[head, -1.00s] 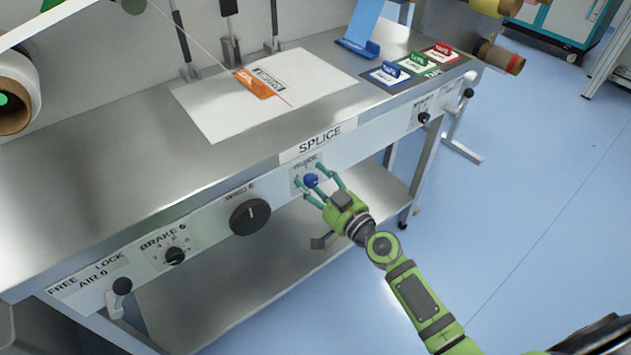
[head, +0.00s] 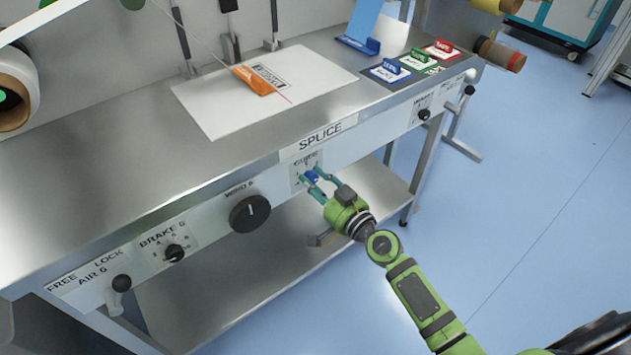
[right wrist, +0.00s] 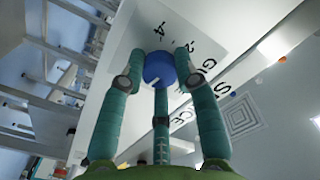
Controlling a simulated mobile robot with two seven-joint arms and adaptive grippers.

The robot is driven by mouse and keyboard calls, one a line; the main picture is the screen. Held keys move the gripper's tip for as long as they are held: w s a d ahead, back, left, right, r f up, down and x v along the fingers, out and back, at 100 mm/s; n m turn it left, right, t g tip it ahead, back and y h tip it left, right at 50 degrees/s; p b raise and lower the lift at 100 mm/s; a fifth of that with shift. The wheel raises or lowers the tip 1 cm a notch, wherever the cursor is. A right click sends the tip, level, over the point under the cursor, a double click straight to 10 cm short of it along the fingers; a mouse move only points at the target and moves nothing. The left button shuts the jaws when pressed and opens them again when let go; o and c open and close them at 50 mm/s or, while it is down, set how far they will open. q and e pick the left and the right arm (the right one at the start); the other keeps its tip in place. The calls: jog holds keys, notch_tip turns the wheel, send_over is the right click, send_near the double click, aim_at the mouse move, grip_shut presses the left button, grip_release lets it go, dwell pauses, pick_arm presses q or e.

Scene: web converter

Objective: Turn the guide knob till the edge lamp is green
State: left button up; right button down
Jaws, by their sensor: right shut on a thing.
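The blue guide knob (head: 312,177) sits on the front panel of the bench, under the SPLICE label. My right gripper (head: 315,179) reaches it from the front, its green fingers closed around it. In the right wrist view the round blue knob (right wrist: 159,68) lies between the fingertips of the gripper (right wrist: 160,72), with a pale pointer mark on it and printed scale numbers behind. The fingers hide part of the knob and scale. I cannot make out a lit green edge lamp for certain. My left gripper is not in view.
A large black knob (head: 250,214) and the brake knob (head: 174,253) sit left on the same panel. A white sheet (head: 215,110) with an orange piece (head: 253,81) lies on the bench. The floor in front is clear.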

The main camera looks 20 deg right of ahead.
jog(key=shift+w+d+r+m, duration=0.15)
jog(key=shift+r+m, duration=0.1)
jog(key=shift+m, duration=0.7)
jog(key=shift+w+d+r+m, duration=0.1)
jog(key=shift+r+m, duration=0.15)
jog(key=shift+m, duration=0.7)
jog(key=c, duration=0.9)
grip_release()
jog(key=shift+f, duration=0.15)
jog(key=shift+s, duration=0.1)
jog(key=shift+s+f, duration=0.1)
